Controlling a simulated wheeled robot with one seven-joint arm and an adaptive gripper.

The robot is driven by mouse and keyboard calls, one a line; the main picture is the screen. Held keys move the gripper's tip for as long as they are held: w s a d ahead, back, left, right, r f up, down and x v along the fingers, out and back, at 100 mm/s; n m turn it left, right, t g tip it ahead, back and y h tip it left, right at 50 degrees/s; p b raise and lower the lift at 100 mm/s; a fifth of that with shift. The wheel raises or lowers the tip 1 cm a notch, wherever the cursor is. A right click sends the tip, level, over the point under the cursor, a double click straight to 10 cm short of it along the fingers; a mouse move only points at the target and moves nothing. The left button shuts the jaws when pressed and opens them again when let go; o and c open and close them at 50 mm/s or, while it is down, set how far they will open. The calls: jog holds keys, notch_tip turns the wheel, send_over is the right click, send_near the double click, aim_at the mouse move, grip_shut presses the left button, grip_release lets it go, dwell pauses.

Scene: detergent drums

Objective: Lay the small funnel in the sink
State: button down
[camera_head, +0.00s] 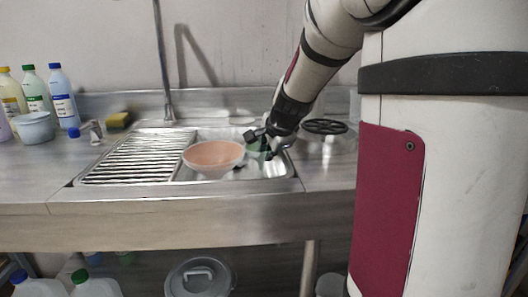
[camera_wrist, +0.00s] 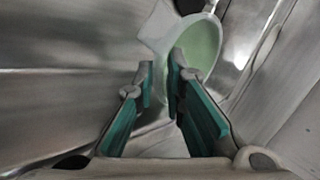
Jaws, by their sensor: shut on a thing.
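The small funnel shows in the wrist view as a pale green cone (camera_wrist: 204,46) with a lighter rim, beyond my fingertips. My gripper (camera_wrist: 160,78) is shut on it, and the fingers hide part of it. I cannot tell whether the funnel touches the sink floor. The sink is a steel basin set in the counter.
A large orange bowl-shaped thing (camera_head: 213,157) sits in the sink, left of my gripper. A ribbed drainboard (camera_head: 135,158) lies left of it. A black wheel-like ring (camera_head: 325,126) is on the right.

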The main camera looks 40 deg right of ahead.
jog(key=shift+f, duration=0.3)
jog(key=c, duration=1.7)
grip_release()
jog(key=shift+r, duration=0.1)
jog(key=shift+o, duration=0.2)
